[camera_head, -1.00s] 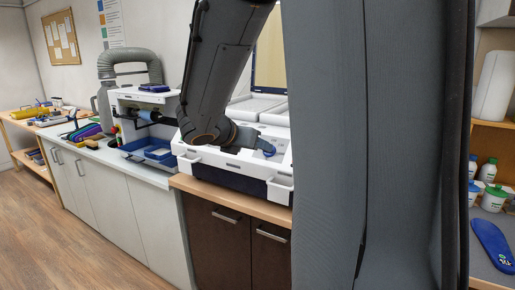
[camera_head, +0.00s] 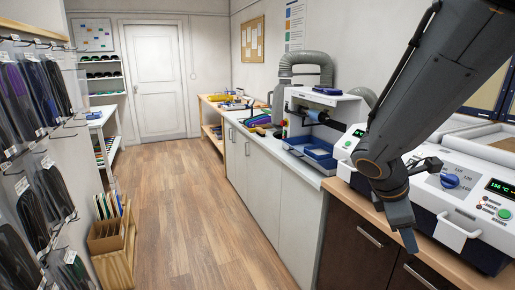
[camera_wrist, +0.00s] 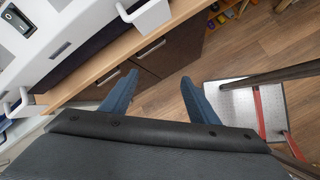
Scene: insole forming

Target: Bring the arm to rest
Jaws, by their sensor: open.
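My arm reaches in from the upper right of the head view and bends down in front of the white machine (camera_head: 464,200) on the wooden counter. My gripper (camera_head: 407,240) hangs at the counter's front edge, pointing down. In the wrist view my gripper (camera_wrist: 155,92) shows two blue fingers spread wide apart. Nothing is between them except the view of the dark cabinet doors and the floor below.
A white cabinet run (camera_head: 262,168) with a blue tray (camera_head: 318,154) stands left of the machine. A wooden box (camera_head: 108,238) and hanging insoles line the left. The floor aisle (camera_head: 190,190) is clear. A step stool (camera_wrist: 245,105) shows in the wrist view.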

